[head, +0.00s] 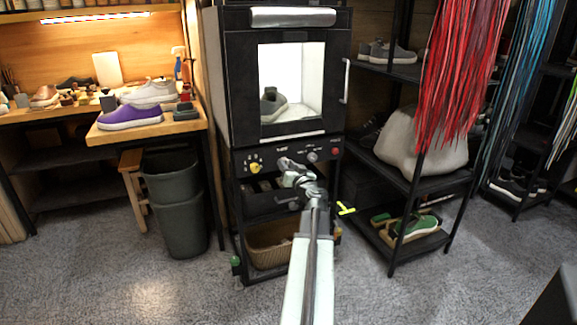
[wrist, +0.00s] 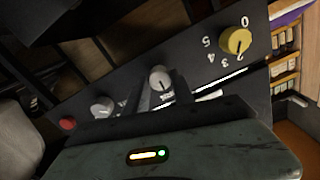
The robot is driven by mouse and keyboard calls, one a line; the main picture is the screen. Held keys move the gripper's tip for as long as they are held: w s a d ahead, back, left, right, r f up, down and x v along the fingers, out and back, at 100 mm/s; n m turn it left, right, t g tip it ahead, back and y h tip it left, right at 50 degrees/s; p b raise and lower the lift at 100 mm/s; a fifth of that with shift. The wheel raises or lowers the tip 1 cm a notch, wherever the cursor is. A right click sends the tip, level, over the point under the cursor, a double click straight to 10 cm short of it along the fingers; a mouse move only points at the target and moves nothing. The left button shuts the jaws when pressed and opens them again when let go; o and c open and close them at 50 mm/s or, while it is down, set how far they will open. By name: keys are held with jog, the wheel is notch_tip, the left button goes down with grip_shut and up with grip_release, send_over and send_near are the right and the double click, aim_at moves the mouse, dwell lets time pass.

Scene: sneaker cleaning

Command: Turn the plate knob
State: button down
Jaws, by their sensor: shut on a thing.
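The control panel (head: 270,164) sits below the box with the lit window. In the wrist view a silver knob (wrist: 160,78) lies between the fingertips of my gripper (wrist: 166,90), which is shut on it. Its label is too small to read, so I cannot confirm it is the plate knob. In the head view my gripper (head: 287,168) reaches the middle of the panel and hides this knob. A second silver knob (wrist: 102,106) is beside it. A yellow knob (wrist: 236,40) with a numbered scale is at the other end; it also shows in the head view (head: 255,167).
A red button (wrist: 67,123) is at the panel's end. A lit box (head: 240,95) holding a shoe stands above the panel, and a basket (head: 268,246) below. Carpet in front is clear.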

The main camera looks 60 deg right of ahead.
jog(key=shift+s+f+m, duration=0.1)
jog(key=shift+s+m, duration=0.1)
jog(key=shift+m, duration=0.1)
jog(key=m, duration=0.9)
jog(key=shift+m, duration=0.4)
dwell(0.3)
jog(key=c, duration=1.1)
grip_release()
jog(key=shift+o, duration=0.2)
jog(key=shift+a, duration=0.1)
